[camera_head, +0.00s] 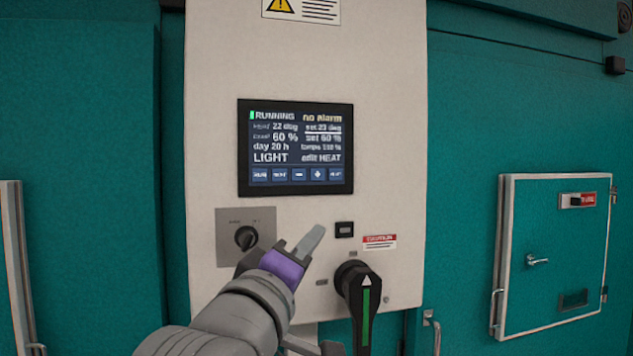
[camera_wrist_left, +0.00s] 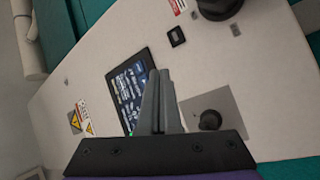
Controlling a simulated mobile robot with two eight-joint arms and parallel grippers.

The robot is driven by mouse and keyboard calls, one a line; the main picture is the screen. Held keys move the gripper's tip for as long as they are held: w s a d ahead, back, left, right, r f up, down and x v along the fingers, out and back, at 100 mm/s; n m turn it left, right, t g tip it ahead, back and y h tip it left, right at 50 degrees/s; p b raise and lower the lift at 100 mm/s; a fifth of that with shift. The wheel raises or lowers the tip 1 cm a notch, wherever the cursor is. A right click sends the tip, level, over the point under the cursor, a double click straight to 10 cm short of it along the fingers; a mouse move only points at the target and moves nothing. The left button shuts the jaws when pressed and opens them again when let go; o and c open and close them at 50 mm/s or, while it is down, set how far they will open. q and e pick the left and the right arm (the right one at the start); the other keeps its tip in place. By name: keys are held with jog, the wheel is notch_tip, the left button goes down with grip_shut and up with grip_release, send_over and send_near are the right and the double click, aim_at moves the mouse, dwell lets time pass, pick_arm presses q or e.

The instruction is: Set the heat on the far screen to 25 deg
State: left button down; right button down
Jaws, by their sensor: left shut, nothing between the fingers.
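The screen (camera_head: 296,148) is on the pale panel. It reads RUNNING, no alarm, heat 22 deg with set 23 deg, and 60 % with set 60 % below. The set 23 deg line is underlined, and the bottom right text reads edit HEAT. A row of blue buttons runs along its lower edge, with a minus button (camera_head: 299,174) and a plus button (camera_head: 318,174). My left gripper (camera_head: 316,232) is shut and empty, its tips below the screen's right half. In the left wrist view the fingers (camera_wrist_left: 160,85) cover part of the screen (camera_wrist_left: 128,90).
A black knob (camera_head: 246,237) sits left of my gripper, and a large black rotary handle (camera_head: 357,285) lower right. A small black switch (camera_head: 344,229) is just right of the fingertips. A teal door (camera_head: 551,225) is on the right. The panel around the screen is flat.

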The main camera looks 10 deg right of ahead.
aim_at(316, 178)
pick_arm(q)
jog(key=s+d+r+n+t+h, duration=0.1)
jog(key=s+d+r+h, duration=0.1)
jog(key=r, duration=0.6)
jog(key=shift+s+d+h, duration=0.2)
jog(key=shift+s+h, duration=0.3)
jog(key=shift+s, duration=0.25)
jog(key=shift+w, duration=0.1)
jog(key=shift+w+a+f, duration=0.1)
jog(key=shift+w+a, duration=0.05)
jog(key=shift+w, duration=4.25)
jog(key=shift+w, duration=0.2)
jog(key=shift+w+p, duration=0.25)
jog(key=shift+p, duration=0.05)
